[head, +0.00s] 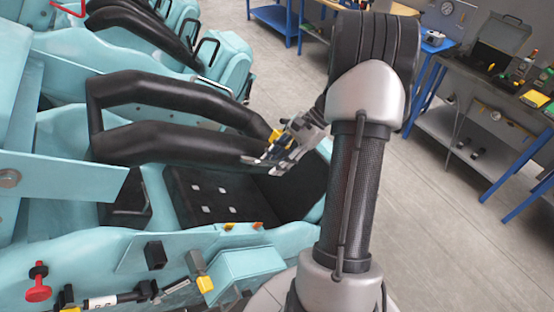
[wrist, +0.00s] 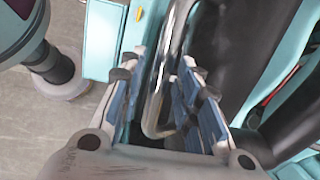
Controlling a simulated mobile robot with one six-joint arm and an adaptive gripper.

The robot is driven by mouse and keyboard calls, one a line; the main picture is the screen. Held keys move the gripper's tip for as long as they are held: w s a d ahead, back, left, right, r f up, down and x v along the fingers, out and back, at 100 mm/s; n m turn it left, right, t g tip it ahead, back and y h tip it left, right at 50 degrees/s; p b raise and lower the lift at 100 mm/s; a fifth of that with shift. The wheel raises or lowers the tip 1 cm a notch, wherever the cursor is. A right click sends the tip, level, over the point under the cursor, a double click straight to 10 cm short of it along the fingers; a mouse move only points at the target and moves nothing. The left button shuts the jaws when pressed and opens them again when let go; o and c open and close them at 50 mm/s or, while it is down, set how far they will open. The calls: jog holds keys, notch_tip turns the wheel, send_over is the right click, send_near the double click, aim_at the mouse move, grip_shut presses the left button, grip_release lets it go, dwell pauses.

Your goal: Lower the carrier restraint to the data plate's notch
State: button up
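The black padded restraint (head: 180,142) of the nearest row spans above the black seat (head: 215,195), in the head view. My gripper (head: 268,160) is at its right end. In the wrist view my gripper (wrist: 168,100) has blue-padded fingers either side of a bent metal handle (wrist: 154,100). A gap shows between the handle and the right finger; contact on the left side is unclear. The fingers look open around the handle. I cannot make out the data plate or its notch.
The teal car side (head: 100,262) carries a red knob (head: 38,284), a yellow-tipped part (head: 204,283) and a black block (head: 155,254). Another seat row (head: 220,62) is behind. Blue-legged workbenches (head: 500,85) stand at right. Grey floor (head: 440,220) is clear between.

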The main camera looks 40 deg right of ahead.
dwell(0.3)
jog(key=v, duration=1.2)
